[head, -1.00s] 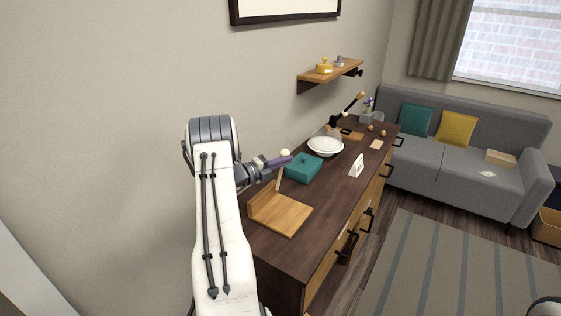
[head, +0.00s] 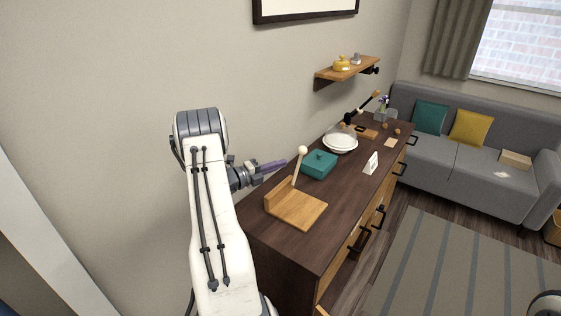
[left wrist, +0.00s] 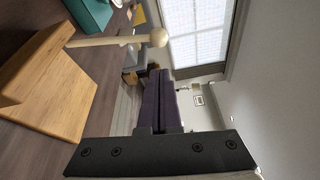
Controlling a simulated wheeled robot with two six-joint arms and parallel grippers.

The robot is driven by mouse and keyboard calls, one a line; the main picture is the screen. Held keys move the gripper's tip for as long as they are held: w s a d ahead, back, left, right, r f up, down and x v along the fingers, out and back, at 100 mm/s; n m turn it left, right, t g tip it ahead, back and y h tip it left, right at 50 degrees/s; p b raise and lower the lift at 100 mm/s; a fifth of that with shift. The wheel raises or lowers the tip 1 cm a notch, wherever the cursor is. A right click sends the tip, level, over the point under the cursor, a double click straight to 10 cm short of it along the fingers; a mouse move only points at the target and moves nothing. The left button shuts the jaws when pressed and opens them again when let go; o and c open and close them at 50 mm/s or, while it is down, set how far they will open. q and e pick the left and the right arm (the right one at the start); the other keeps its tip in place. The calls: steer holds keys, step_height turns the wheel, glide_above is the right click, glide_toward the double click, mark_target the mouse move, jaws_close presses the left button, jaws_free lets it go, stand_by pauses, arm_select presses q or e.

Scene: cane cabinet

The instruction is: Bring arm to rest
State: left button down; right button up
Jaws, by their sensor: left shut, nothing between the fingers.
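My left arm comes in from the left in the head view, raised beside the wall. Its gripper (head: 274,165) has dark purple fingers, shut together with nothing between them. It hovers near the left end of the dark wooden cabinet (head: 313,244), apart from the things on top. The shut fingers also show in the left wrist view (left wrist: 158,100). Below and right of the gripper is a wooden stand (head: 297,209) with an upright stick ending in a pale ball (head: 303,150). My right gripper is not in view.
On the cabinet are a teal box (head: 319,164), white plates (head: 340,143), a small white card (head: 371,163) and a black-and-wood lamp-like item (head: 361,107). A wall shelf (head: 347,72) hangs above. A grey sofa (head: 480,150) and a striped rug (head: 450,265) lie to the right.

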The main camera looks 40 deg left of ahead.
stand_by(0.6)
arm_select(q)
steer(key=w+d+r+m+g+h, duration=0.1)
steer(key=d+m+g+h, duration=0.1)
steer(key=d+m, duration=0.35)
steer(key=w+d+r+m+g+h, duration=0.1)
steer(key=d+m+g+h, duration=0.15)
steer(key=d, duration=0.65)
steer(key=w+d+r+m+g+h, duration=0.2)
steer(key=d+m, duration=0.2)
steer(key=d, duration=0.4)
steer(key=s+d+r+m+g, duration=0.1)
steer(key=s+d+m+g, duration=0.4)
steer(key=d, duration=0.4)
steer(key=s+d+r+m+g, duration=0.1)
steer(key=s+d+m+g, duration=0.15)
steer(key=d+m, duration=0.5)
steer(key=s+d+m+g+y, duration=0.4)
steer(key=s+d+m+g, duration=0.1)
steer(key=s+d+m, duration=0.75)
steer(key=s+a+m+t+y, duration=0.2)
steer(key=s+m+y, duration=0.3)
steer(key=s+m, duration=0.9)
steer(key=m, duration=0.6)
steer(key=shift+a, duration=0.35)
